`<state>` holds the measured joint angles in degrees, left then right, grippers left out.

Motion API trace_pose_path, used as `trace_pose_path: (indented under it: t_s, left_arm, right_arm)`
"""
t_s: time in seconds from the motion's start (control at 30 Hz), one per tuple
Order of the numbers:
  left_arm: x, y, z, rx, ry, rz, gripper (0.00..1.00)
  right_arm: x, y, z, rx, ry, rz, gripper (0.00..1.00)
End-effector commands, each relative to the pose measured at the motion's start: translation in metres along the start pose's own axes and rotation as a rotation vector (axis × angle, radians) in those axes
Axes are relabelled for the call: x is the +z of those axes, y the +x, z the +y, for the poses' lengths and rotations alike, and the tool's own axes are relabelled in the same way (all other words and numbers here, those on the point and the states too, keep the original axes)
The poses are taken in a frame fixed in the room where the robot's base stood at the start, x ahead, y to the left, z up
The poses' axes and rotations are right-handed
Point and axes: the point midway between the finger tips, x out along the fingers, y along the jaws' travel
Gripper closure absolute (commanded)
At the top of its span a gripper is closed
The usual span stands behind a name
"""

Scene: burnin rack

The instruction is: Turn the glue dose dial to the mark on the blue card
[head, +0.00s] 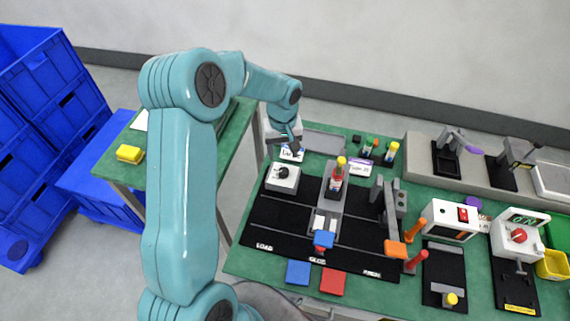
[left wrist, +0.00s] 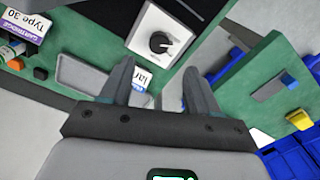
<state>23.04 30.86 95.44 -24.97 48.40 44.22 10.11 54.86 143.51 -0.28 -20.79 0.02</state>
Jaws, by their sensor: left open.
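A white box (head: 283,179) carries a black dial (head: 282,172) at the back left of the black mat. In the left wrist view the dial (left wrist: 160,42) shows a pale pointer line; its exact setting is too small to tell. A white card with blue print (head: 291,153) stands just behind the box. It also shows in the left wrist view (left wrist: 142,80), partly hidden by a finger. My left gripper (head: 293,146) is open and empty, above and behind the dial box by the card. In its wrist view the fingers (left wrist: 158,72) are apart, with the dial beyond them.
A white device with a red knob (head: 519,236) is far right. A grey tray (head: 322,143) lies behind. Blue crates (head: 50,100) stand left.

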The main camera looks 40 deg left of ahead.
Motion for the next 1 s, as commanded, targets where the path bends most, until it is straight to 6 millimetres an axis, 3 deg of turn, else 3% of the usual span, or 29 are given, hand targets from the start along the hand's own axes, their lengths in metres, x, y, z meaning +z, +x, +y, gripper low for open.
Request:
trace_pose_path:
  t_s: [0.2,0.4,0.8,0.97,1.0]
  left_arm:
    - [0.001,0.049,0.001,-0.002,0.001,-0.004,0.39]
    - [-0.001,0.078,0.004,-0.001,0.002,-0.001,0.39]
    - [-0.003,0.087,0.005,0.001,0.000,0.001,0.39]
    - [-0.003,0.087,0.005,0.001,0.000,0.001,0.91]
    - [-0.003,0.087,0.005,0.001,0.001,0.001,0.95]
  right_arm:
    - [0.000,-0.013,-0.005,0.000,-0.001,0.000,0.57]
    - [0.000,-0.018,-0.007,0.000,0.000,0.000,0.57]
    - [0.000,-0.019,-0.007,0.000,0.000,0.000,0.57]
    - [0.000,-0.019,-0.007,0.000,-0.001,0.000,0.57]
    - [0.000,-0.019,-0.007,0.000,0.000,0.000,0.57]
